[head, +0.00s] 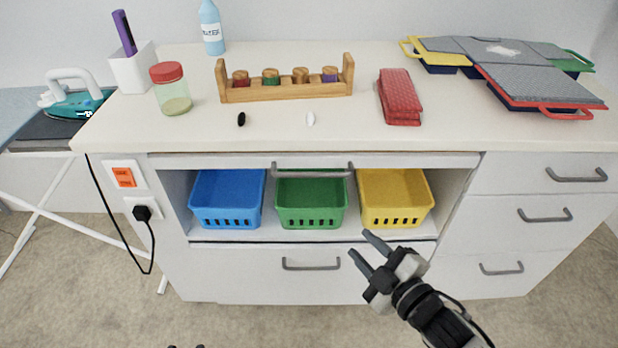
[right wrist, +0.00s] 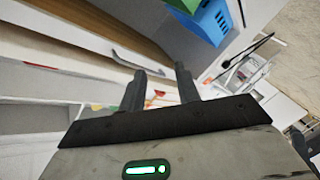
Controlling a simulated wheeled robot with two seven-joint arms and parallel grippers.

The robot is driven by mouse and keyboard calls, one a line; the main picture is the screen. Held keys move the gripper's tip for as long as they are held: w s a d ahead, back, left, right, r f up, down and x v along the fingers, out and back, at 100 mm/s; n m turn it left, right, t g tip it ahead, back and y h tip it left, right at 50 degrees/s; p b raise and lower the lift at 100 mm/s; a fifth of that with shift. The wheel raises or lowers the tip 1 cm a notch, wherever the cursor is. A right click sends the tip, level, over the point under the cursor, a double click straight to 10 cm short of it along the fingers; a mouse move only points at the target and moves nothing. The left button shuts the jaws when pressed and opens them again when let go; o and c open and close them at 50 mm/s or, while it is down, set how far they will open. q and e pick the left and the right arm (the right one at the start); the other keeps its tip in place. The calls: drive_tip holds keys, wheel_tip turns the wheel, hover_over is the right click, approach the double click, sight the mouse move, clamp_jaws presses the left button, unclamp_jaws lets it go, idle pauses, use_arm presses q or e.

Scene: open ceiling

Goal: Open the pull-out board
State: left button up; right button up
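The pull-out board (head: 215,161) is a thin white panel under the countertop's front edge, flush with the cabinet, with a grey bar handle (head: 312,172) across its middle. My right gripper (head: 362,244) is below and to the right of this handle, in front of the lower drawer's top edge, apart from the handle. Its two fingers are spread with nothing between them; they also show in the right wrist view (right wrist: 160,82). Two small dark tips of my left gripper (head: 186,346), apart from each other, show at the bottom edge; the rest is out of view.
Blue (head: 228,195), green (head: 312,200) and yellow (head: 396,195) baskets stand in the open shelf under the board. A wide drawer (head: 230,270) is below. More drawers (head: 540,215) are at right. A black cord (head: 110,215) hangs at left. Floor in front is clear.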

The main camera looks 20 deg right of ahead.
sight(312, 174)
drive_tip(key=w+a+r+n+y, duration=0.2)
drive_tip(key=w+n, duration=0.2)
drive_tip(key=w, duration=0.1)
drive_tip(key=w+a+r+n+y, duration=0.1)
drive_tip(key=w+n+y, duration=0.1)
drive_tip(key=w+n, duration=0.2)
drive_tip(key=w+a+r+n+t+y, duration=0.1)
drive_tip(key=w+a+r+n, duration=0.1)
drive_tip(key=w+n, duration=0.2)
drive_tip(key=shift+w+a+r+n+y, duration=0.15)
drive_tip(key=shift+w+y, duration=0.05)
drive_tip(key=shift+w, duration=0.7)
drive_tip(key=shift+w+a+r+n+y, duration=0.15)
drive_tip(key=shift+w+y, duration=0.05)
drive_tip(key=shift+w, duration=0.7)
clamp_jaws()
